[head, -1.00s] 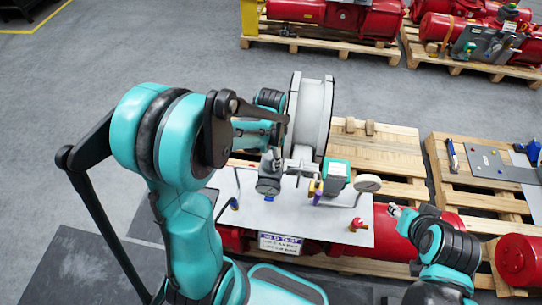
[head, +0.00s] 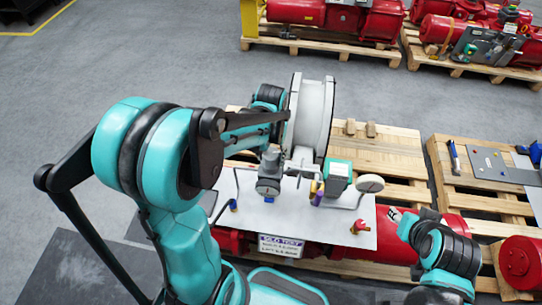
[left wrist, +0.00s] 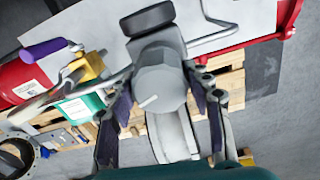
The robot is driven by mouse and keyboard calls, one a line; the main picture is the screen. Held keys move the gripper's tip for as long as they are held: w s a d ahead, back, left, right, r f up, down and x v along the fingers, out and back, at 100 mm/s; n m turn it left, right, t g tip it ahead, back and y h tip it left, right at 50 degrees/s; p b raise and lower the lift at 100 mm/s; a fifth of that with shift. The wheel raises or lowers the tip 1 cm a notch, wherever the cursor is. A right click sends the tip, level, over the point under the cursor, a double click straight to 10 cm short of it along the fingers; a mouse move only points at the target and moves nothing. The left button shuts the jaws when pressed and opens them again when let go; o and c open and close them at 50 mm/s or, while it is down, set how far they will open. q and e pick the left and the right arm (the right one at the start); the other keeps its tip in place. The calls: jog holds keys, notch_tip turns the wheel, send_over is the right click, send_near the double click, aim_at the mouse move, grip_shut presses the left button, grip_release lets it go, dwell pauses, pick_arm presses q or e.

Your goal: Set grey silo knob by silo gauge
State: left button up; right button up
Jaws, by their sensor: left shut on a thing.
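The grey silo knob (left wrist: 160,88) is a faceted cap with a pale mark, in the middle of the left wrist view. My left gripper (left wrist: 163,84) has a finger on each side of it and is shut on it. In the head view, the left gripper (head: 271,147) reaches down to the grey regulator from behind my arm, and its fingers are partly hidden. A dark round gauge (head: 268,187) sits on the regulator's front; it shows edge-on in the left wrist view (left wrist: 148,18).
A pale panel (head: 300,225) carries pipes, a purple-handled valve (head: 318,196), a green box (head: 338,175), a white-faced gauge (head: 370,183) and a red valve (head: 360,227). A large grey flanged wheel (head: 311,115) stands behind. Pallets with red tanks lie at the back and right.

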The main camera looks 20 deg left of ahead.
aim_at(271, 153)
pick_arm(q)
jog(key=shift+n, duration=0.6)
jog(key=o, duration=1.2)
jog(key=shift+c, duration=0.2)
notch_tip(271, 153, up, 12)
